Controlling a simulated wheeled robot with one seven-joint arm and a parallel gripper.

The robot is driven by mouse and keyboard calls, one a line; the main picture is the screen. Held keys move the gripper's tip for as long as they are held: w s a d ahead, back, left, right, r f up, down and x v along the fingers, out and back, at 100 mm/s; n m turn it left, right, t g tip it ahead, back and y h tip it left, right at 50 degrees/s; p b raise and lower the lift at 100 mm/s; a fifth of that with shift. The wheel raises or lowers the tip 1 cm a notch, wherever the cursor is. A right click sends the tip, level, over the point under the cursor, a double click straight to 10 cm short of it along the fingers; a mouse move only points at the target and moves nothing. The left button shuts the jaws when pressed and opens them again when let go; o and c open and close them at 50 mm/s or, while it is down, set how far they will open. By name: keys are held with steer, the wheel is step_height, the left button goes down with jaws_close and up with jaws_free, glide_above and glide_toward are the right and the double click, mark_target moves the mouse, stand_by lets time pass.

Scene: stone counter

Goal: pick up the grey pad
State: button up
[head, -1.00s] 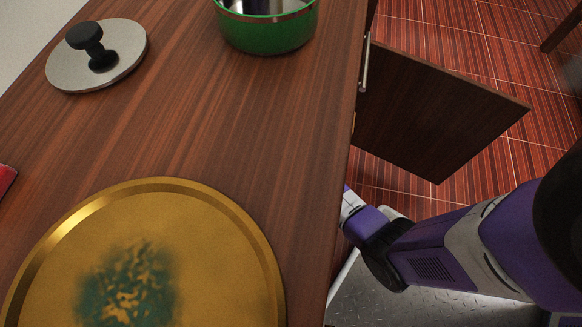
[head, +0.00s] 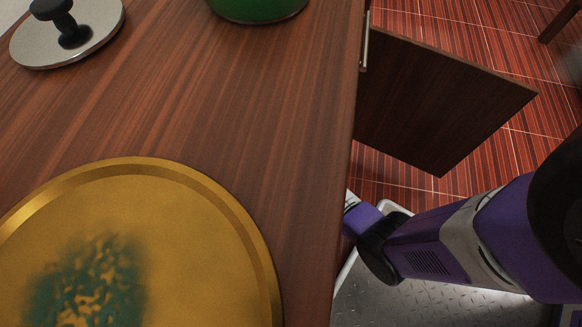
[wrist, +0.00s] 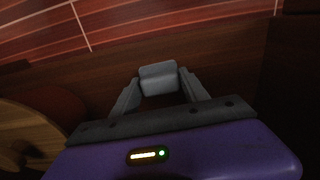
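My gripper (wrist: 160,84) shows in the wrist view, with its two fingers on either side of a small grey block, which looks like the grey pad (wrist: 158,77). The fingers appear to touch both its sides, and it is held at the fingertips with dark wood behind it. In the head view my arm reaches down beside the counter's right edge; the gripper and the pad are hidden there.
A gold round tray (head: 190,215) with a teal stain lies on the wooden counter (head: 200,110). A metal lid (head: 100,25) and a green pot (head: 258,8) stand farther back. An open cabinet door (head: 430,95) juts out to the right.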

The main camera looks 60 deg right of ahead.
steer(key=c, duration=0.6)
step_height(320, 180, up, 10)
steer(key=p, duration=0.6)
